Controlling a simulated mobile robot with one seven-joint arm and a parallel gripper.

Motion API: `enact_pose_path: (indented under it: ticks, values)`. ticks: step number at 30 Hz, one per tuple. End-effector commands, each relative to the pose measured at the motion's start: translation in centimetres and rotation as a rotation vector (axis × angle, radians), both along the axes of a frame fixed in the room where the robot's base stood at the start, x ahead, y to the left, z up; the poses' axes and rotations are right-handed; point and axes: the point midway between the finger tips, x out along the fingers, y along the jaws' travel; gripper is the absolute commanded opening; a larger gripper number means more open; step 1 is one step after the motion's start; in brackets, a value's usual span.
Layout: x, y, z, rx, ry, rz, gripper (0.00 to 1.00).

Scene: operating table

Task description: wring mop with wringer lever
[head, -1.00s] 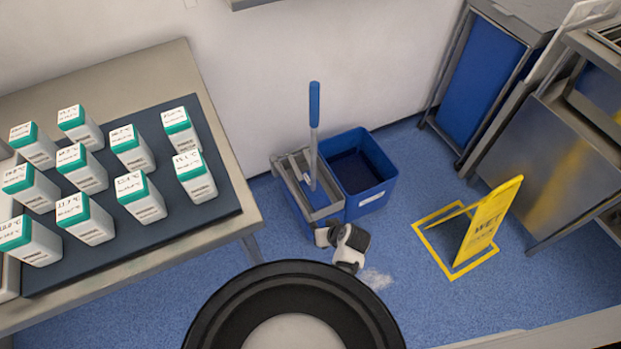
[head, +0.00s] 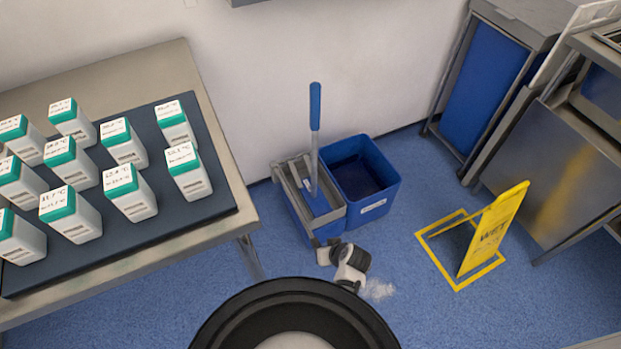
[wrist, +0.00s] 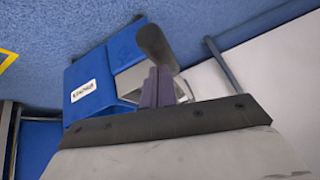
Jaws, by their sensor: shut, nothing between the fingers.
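The mop (head: 315,108), with a blue grip and grey pole, stands nearly upright in the grey wringer (head: 287,188) on the left part of the blue bucket unit; its head is hidden. My gripper (head: 325,246) is low at the front of the wringer, small and partly hidden in the head view. In the wrist view my gripper's dark fingers (wrist: 157,88) are shut, with nothing seen between them. A dark rounded bar (wrist: 157,45), perhaps the wringer lever's grip, lies just beyond them; I cannot tell whether they touch. The blue bucket (wrist: 88,75) with a white label is behind.
A table (head: 150,72) with several green-capped white bottles stands left. A yellow wet-floor sign (head: 490,235) stands on the blue floor at right, inside a yellow outline. Metal carts (head: 560,175) stand further right. A pale wet patch (head: 379,289) lies beside my arm.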

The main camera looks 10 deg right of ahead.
Motion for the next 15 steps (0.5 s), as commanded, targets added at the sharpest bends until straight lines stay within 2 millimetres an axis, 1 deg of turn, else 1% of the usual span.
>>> enact_pose_path:
  ticks: [5,8,15]
  values:
    - [0.0,0.0,1.0,0.000,0.000,0.000,0.00]
    - [0.0,0.0,2.0,0.000,0.000,0.000,0.00]
    - [0.0,0.0,5.6,0.000,0.000,0.000,0.00]
